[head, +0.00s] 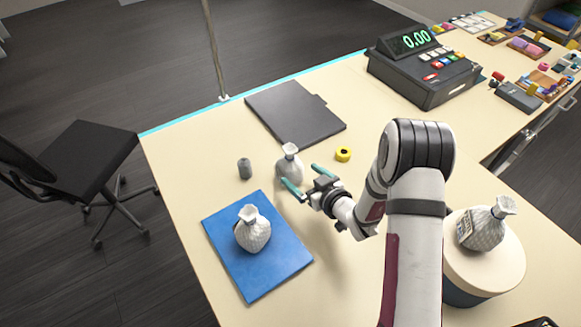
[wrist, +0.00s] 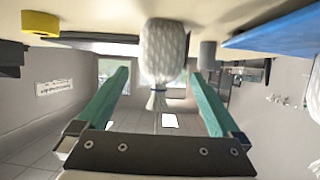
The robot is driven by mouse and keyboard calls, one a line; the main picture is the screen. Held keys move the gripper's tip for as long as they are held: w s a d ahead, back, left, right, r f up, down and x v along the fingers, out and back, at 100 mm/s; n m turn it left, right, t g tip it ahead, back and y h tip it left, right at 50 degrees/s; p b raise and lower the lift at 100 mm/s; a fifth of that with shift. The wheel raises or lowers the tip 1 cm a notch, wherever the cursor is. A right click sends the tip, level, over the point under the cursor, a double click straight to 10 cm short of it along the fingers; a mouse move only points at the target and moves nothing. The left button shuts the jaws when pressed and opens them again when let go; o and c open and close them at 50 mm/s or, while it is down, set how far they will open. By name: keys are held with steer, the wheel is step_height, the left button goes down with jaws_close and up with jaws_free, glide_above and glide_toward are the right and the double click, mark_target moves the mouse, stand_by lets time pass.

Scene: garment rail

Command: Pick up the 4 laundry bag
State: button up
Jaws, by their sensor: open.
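Three tied, pale woven laundry bags are in the head view. One bag (head: 290,166) stands upright on the table just beyond my gripper; another bag (head: 252,231) sits on a blue mat (head: 285,262). A third bag (head: 483,229), with a dark-printed patch, sits tilted on a round white-topped container (head: 462,276). I cannot read a number 4 on any bag. My gripper (head: 303,178) is open, its teal fingers either side of the line to the near bag. In the wrist view the bag (wrist: 165,50) shows between the fingertips (wrist: 160,75), with no clear contact.
A grey cylinder (head: 244,168) and a yellow tape roll (head: 343,154) flank the near bag. A dark folder (head: 295,112) lies behind it. A cash register (head: 424,72) stands at the back right, and a thin pole (head: 214,50) rises at the far table edge.

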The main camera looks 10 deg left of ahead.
mark_target(290, 166)
steer(key=x, duration=0.7)
steer(key=shift+a, duration=0.1)
steer(key=c, duration=1.4)
